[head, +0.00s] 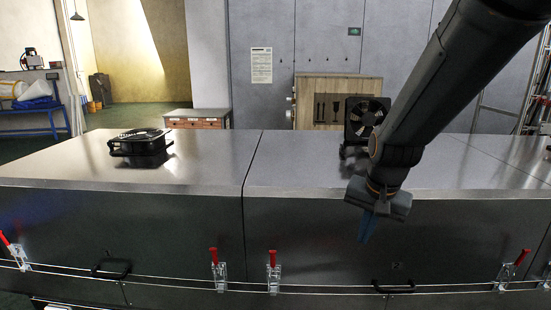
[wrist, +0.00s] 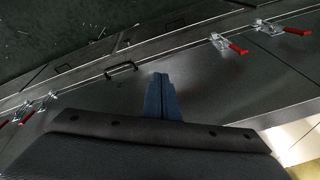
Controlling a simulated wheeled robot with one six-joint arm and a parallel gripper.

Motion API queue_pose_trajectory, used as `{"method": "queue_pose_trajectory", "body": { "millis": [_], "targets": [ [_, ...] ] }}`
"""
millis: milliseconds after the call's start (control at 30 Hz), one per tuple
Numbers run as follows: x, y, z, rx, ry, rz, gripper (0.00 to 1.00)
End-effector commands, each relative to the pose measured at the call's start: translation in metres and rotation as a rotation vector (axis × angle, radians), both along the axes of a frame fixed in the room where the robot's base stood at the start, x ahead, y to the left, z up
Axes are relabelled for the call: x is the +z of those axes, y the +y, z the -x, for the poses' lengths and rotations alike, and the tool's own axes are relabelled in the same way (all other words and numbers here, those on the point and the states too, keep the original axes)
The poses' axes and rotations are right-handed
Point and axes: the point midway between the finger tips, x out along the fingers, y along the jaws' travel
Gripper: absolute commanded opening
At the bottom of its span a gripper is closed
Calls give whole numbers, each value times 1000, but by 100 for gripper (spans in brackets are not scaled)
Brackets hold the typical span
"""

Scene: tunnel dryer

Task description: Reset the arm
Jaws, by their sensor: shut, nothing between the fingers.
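My gripper (head: 367,226) hangs from my arm at the right of the head view, pointing down in front of the steel dryer's front panel (head: 330,234). Its blue fingers are together with nothing between them. In the wrist view the shut fingers (wrist: 160,84) show at the middle, with the dark panel (wrist: 205,88) beyond them. I cannot tell the exact gap between the fingertips and the panel.
Red-handled clamps (head: 273,272) and black handles (head: 393,286) line the dryer's front. Two black fans, one lying (head: 140,143) and one upright (head: 364,118), stand on the dryer top (head: 212,170). A wooden crate (head: 310,88) stands behind.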

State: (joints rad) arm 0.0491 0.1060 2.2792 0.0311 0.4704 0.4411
Motion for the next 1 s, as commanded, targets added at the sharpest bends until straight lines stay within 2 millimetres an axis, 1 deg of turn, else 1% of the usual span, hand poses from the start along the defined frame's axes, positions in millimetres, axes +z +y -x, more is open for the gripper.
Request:
{"method": "queue_pose_trajectory", "body": {
  "millis": [33, 100, 333, 367, 400, 500, 633, 900, 1000],
  "targets": [
    [-8, 6, 19, 73, 12, 20, 0],
    [-19, 11, 41, 174, 24, 48, 0],
    [-46, 25, 105, 460, 61, 120, 0],
    [-49, 22, 114, 492, 66, 127, 0],
    [-56, 21, 116, 511, 70, 131, 0],
    [-70, 20, 112, 503, 81, 126, 0],
    [-88, 20, 112, 502, 99, 121, 0],
    [-129, 20, 111, 504, 140, 109, 0],
    [-138, 21, 111, 505, 151, 106, 0]
  ]
}}
